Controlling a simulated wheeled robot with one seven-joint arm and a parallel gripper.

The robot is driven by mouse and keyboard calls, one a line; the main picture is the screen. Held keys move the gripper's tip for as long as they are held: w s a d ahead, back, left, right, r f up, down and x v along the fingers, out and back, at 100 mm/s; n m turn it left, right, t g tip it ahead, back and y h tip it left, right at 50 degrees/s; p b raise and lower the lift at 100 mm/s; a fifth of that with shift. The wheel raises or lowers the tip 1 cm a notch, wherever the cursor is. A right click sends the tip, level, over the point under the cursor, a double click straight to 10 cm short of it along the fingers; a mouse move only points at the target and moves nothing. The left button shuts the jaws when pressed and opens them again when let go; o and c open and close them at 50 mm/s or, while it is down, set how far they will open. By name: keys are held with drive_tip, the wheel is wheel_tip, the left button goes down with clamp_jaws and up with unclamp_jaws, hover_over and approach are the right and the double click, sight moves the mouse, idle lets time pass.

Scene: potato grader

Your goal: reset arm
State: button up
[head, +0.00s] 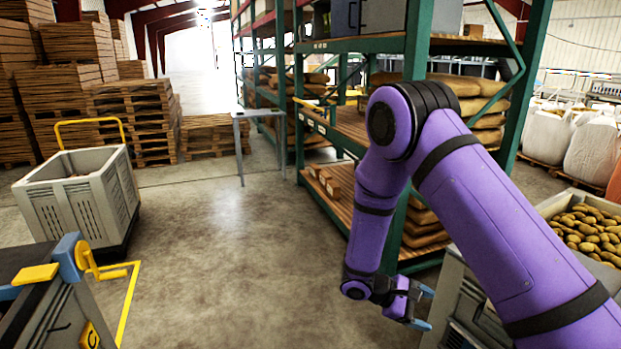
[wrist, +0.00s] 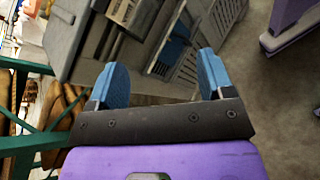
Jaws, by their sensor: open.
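My purple arm reaches in from the right of the head view and bends down at the elbow. My gripper (head: 424,308) hangs low, in front of the green shelving and beside a grey crate at the right. In the wrist view my gripper (wrist: 160,85) shows two blue fingers spread wide apart, with nothing between them. A grey slatted container (wrist: 100,45) lies beyond the fingertips there. I cannot tell whether the gripper touches anything.
Green shelving (head: 415,60) with sacks stands behind my arm. A grey crate of potatoes (head: 590,232) is at the right. A grey bin on a cart (head: 75,195) and a machine with a yellow crank (head: 85,262) are at the left. The middle floor (head: 225,250) is clear.

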drive_tip(key=s+d+r+m+y, duration=0.2)
drive_tip(key=s+r+m+y, duration=0.15)
drive_tip(key=r, duration=0.85)
drive_tip(key=s+d+r+m+y, duration=0.1)
drive_tip(key=s+r+m+y, duration=0.25)
drive_tip(key=r, duration=0.85)
drive_tip(key=s+r+m+t+y, duration=0.3)
drive_tip(key=s+r+t+y, duration=0.3)
drive_tip(key=s+r, duration=0.8)
drive_tip(key=s+t, duration=0.2)
drive_tip(key=s, duration=0.1)
drive_tip(key=shift+d+r, duration=0.15)
drive_tip(key=shift+r, duration=0.1)
